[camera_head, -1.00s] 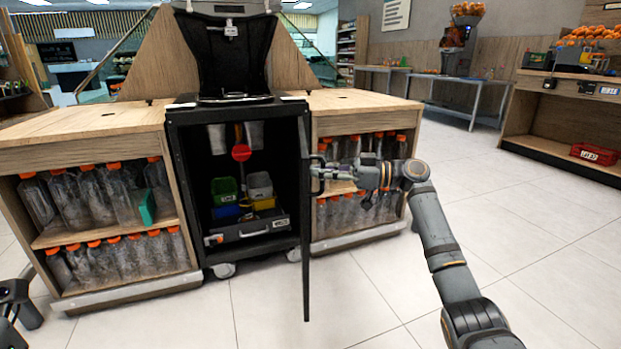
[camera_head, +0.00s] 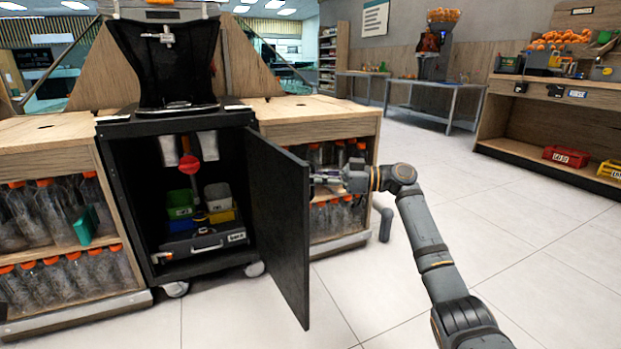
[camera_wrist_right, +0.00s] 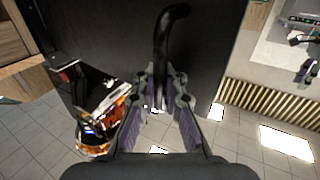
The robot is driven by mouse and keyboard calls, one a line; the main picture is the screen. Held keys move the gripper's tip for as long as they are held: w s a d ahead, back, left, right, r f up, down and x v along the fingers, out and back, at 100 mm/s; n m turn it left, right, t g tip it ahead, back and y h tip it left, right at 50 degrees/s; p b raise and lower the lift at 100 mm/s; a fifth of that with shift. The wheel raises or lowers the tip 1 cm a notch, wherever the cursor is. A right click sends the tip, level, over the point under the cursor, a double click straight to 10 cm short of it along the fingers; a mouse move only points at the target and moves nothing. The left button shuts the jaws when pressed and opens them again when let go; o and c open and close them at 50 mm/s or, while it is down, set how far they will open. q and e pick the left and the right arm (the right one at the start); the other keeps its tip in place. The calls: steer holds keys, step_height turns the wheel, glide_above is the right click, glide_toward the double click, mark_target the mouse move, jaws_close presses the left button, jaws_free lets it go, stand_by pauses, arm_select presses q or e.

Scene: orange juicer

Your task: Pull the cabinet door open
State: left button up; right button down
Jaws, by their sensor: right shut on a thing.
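The black cabinet door (camera_head: 282,225) stands open, hinged on the cabinet's right side and swung out toward me with its inner face showing. The black cabinet (camera_head: 150,215) is open at the front. My right gripper (camera_head: 318,180) is on the door's outer side, partly hidden by the door in the head view. In the right wrist view, the curved black door handle (camera_wrist_right: 162,40) runs down between the fingers of my right gripper (camera_wrist_right: 160,95), which is shut on it. My left gripper is out of view.
The tiled floor (camera_head: 360,300) right of the door is clear.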

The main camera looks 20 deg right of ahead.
steer(key=shift+s+f, duration=0.1)
steer(key=shift+f, duration=0.1)
steer(key=c, duration=1.9)
jaws_free()
steer(key=shift+o, duration=1)
steer(key=shift+s+d+r, duration=0.1)
steer(key=shift+s+d, duration=0.05)
steer(key=shift+d, duration=0.05)
steer(key=shift+d, duration=0.15)
steer(key=v, duration=1.1)
steer(key=shift+s+d, duration=0.2)
steer(key=shift+d, duration=0.05)
